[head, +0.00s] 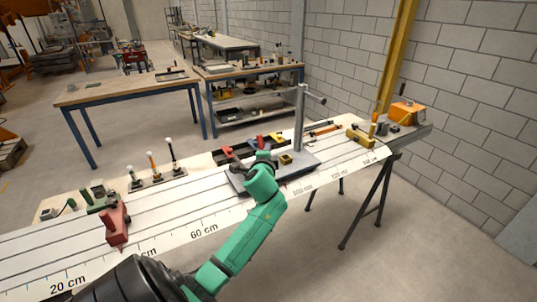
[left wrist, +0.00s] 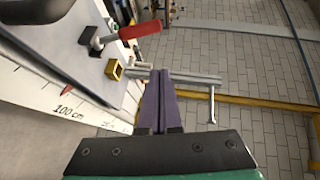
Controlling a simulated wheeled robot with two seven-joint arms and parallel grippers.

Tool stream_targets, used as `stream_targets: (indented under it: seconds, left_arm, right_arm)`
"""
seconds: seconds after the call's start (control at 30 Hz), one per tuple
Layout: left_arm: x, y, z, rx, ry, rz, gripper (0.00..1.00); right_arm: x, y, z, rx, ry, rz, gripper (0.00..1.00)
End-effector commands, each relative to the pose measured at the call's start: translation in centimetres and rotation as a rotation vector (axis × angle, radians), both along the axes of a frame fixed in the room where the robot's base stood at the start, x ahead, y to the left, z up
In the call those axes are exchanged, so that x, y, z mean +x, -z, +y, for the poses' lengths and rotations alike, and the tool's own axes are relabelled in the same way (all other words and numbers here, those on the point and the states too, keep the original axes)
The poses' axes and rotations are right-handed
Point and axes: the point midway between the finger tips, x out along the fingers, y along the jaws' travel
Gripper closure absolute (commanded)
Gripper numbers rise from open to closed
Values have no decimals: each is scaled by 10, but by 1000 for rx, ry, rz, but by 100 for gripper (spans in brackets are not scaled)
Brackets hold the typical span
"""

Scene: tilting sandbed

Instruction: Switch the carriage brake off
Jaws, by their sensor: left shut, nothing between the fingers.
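The carriage is a grey plate (head: 296,170) on the long white scaled bench, with an upright metal post (head: 300,115) and a yellow block (head: 286,158). In the left wrist view a lever with a red handle (left wrist: 125,33) sits on a black mount on the plate, beside the yellow block (left wrist: 114,69). It may be the brake; no label is readable. My left gripper (left wrist: 163,74) has its two purple fingers together and empty, below and right of the red handle and apart from it. In the head view my green arm hides the fingers. My right gripper is not in view.
The metal post (left wrist: 195,79) passes close behind my left fingertips in the wrist view. A red clamp-like piece (head: 116,224) stands on the bench at left. Several upright levers (head: 152,165) line its far side. An orange box (head: 406,112) stands at the right end.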

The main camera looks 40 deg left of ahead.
Motion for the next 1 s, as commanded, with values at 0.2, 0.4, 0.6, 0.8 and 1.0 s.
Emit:
stream_targets:
  seconds: [0.2,0.4,0.6,0.8,1.0]
  left_arm:
    - [-26,-11,-20,-1,1,-1,100]
    - [-30,-13,-23,-1,0,0,100]
    - [-30,-13,-23,-1,0,0,100]
    - [-30,-13,-22,-1,0,0,100]
    - [-49,33,-52,-207,-6,42,100]
  right_arm:
    - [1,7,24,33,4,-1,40]
    - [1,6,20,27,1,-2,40]
    - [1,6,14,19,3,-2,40]
    - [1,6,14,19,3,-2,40]
    - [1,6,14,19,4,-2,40]
